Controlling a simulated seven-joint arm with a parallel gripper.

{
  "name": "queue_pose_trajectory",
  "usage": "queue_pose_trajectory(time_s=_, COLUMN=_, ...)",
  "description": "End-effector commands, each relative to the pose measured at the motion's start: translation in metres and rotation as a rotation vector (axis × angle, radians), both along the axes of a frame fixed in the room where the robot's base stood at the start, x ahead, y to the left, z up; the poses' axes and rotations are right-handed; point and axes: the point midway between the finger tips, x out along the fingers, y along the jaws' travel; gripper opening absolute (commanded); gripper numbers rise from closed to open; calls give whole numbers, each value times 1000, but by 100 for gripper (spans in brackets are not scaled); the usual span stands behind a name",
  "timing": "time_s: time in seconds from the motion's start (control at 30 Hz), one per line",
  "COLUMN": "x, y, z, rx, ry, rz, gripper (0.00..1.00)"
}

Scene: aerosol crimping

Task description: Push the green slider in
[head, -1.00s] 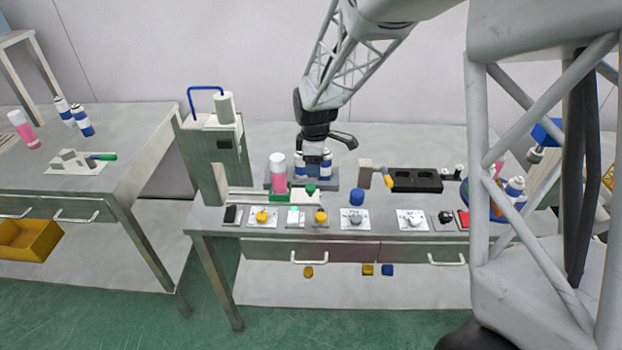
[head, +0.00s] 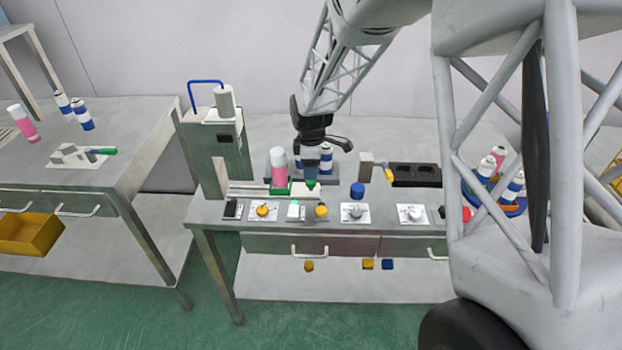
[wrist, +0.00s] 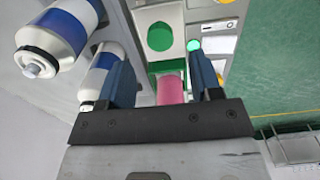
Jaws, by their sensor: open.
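A green slider (head: 278,190) sits on a pale rail in front of the crimping machine, with a pink-and-white can (head: 278,166) standing on it. In the wrist view the slider's green body (wrist: 166,66) shows beyond the fingers, with the pink can (wrist: 171,88) between them. A white block with a round green top (wrist: 160,37) adjoins it; this green top also shows in the head view (head: 311,185). My gripper (head: 310,173) is open and empty, pointing down just right of the can, close above the white block. In the wrist view its blue fingers (wrist: 158,60) are apart. Contact cannot be told.
The crimping machine (head: 215,140) with a blue handle stands left of the rail. Blue-and-white cans (head: 326,158) stand close behind my gripper. A blue cap (head: 357,190), a black tray (head: 415,174) and a row of small fixtures lie to the right and front.

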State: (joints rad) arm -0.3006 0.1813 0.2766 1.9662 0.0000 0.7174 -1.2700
Motion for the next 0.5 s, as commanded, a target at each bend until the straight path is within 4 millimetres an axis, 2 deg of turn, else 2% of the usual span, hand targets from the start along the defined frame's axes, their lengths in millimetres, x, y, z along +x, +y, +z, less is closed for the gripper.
queue_pose_trajectory(time_s=0.3, x=0, y=0, z=-38, rx=-1, ry=2, rz=0, gripper=59)
queue_pose_trajectory(time_s=0.5, x=0, y=0, z=-50, rx=0, ry=0, rz=0, gripper=59)
